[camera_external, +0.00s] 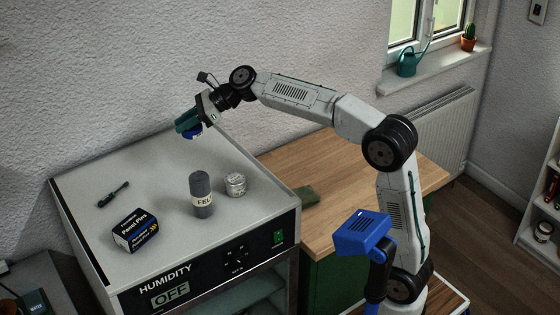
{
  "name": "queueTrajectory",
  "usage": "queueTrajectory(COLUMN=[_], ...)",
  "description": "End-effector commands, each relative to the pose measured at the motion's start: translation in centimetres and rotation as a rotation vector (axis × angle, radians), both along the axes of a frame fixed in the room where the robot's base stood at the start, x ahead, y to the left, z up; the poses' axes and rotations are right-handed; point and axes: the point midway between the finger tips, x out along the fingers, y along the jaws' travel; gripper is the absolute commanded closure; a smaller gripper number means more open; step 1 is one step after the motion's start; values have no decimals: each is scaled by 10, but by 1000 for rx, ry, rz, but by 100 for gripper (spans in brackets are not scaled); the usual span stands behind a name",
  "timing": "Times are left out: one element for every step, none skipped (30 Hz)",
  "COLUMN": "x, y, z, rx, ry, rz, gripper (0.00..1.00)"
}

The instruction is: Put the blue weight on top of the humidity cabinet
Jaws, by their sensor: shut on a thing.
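The humidity cabinet (75,185) stands at the left, with a flat grey top and a front panel reading HUMIDITY and OFF. My gripper (188,128) is above the back part of the cabinet top. The weight looks held above the top, though the exact gap is hard to tell.
On the cabinet top are a dark tool (113,195), a Panel Pins box (135,231), a grey felt roll (201,194) and a small silvery tin (235,185). The back left of the top is clear. A wooden bench (330,165) adjoins at right, bearing a green item (305,196).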

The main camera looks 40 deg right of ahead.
Motion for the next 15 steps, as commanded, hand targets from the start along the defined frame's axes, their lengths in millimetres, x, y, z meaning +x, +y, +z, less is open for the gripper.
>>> queueTrajectory(x=[1, 1, 1, 1, 1, 1, 1, 1, 1, 1, 1, 1, 1, 1, 1], y=[-2, -3, -3, -3, -3, -3, -3, -3, -3, -3, -3, -3, -3, -3, -4], z=[-11, -15, -20, -23, -27, -34, -37, -40, -44, -47, -51, -57, -62, -68, -76], rx=[-2, -2, -2, -1, -1, -1, -1, -1, -1, -2, -1, -1, -1, -2, -2], ry=[5, 3, 4, 4, 4, 4, 4, 4, 4, 3, 4, 4, 4, 6, 5], rz=[-4, -5, -5, -4, -4, -4, -4, -5, -5, -5, -4, -4, -4, -5, -5], gripper=[100, 100, 100, 100, 100, 100, 100, 100, 100, 100, 100, 100, 100, 100, 100])
